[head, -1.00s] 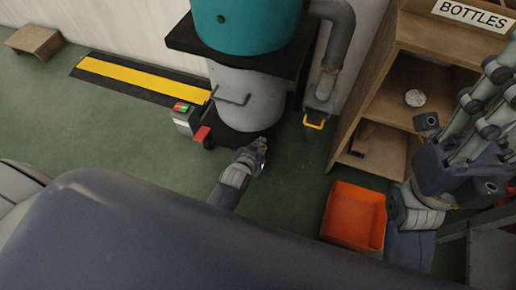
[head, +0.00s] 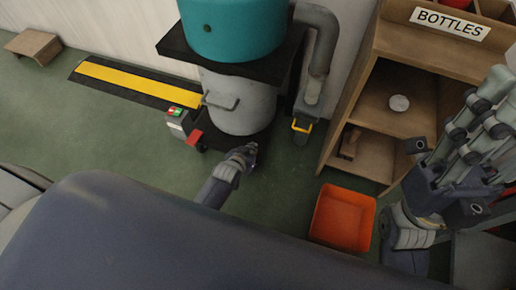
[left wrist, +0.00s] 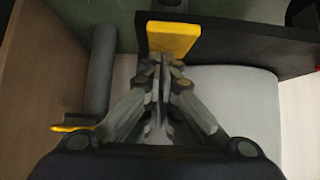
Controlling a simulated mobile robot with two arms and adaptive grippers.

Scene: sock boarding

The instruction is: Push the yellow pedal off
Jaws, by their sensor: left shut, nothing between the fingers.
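The yellow pedal (left wrist: 173,38) shows in the left wrist view as a flat yellow plate at the edge of a black base, straight ahead of my fingers. In the head view it is hidden behind my left gripper. My left gripper (head: 250,150) is shut and empty, low at the front right of the grey drum's black base. In the left wrist view its fingertips (left wrist: 164,62) are at the pedal's near edge; I cannot tell if they touch it. My right gripper (head: 482,105) is raised at the right, its fingers partly cut off.
A red pedal (head: 195,138) and a switch box (head: 176,113) are left of the drum (head: 238,103). A pipe with a yellow handle (head: 301,126) stands right of it. An orange bin (head: 343,217) and wooden shelf (head: 392,102) are further right.

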